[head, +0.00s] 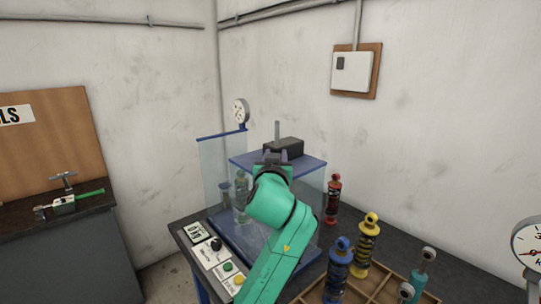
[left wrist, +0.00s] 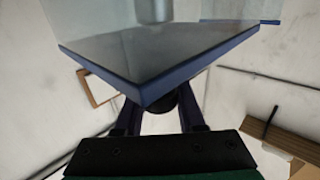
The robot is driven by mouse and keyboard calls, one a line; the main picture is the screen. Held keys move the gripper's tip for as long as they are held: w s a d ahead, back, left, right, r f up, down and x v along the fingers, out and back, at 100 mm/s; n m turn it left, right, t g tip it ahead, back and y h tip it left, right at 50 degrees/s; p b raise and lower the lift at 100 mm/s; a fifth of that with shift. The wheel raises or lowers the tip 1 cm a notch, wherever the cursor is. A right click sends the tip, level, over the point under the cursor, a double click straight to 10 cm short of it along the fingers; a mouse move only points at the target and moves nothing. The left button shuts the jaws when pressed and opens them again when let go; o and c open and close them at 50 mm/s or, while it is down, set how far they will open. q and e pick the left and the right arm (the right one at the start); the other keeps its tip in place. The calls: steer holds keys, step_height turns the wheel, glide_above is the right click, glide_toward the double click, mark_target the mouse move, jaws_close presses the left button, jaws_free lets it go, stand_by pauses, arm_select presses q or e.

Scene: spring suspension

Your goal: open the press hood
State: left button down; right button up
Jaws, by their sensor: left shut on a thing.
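The press hood (head: 306,166) is a clear box with blue edges on the press at the back of the bench. A dark block sits above its top. My left gripper (head: 272,160) is at the hood's near top edge. In the left wrist view its two fingers (left wrist: 160,118) stand on either side of a dark round part (left wrist: 161,102) beside the hood's blue edge (left wrist: 190,72), and are shut on it; it looks like the hood's handle. My arm hides much of the hood's front. A spring unit (head: 241,190) shows behind the clear panels. My right gripper is not in view.
A clear panel with a blue top edge (head: 219,136) stands left of the hood. A control panel (head: 216,258) is at the bench's front left. Red (head: 333,200), yellow (head: 366,245) and blue (head: 338,268) dampers stand to the right, near a wooden tray (head: 385,289). A gauge (head: 240,111) stands behind.

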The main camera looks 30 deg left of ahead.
arm_select(q)
steer(key=c, duration=0.5)
jaws_free()
steer(key=b+v, duration=0.3)
steer(key=v, duration=1.1)
steer(key=shift+s+b, duration=0.3)
steer(key=shift+b, duration=0.1)
steer(key=shift+d+r, duration=0.1)
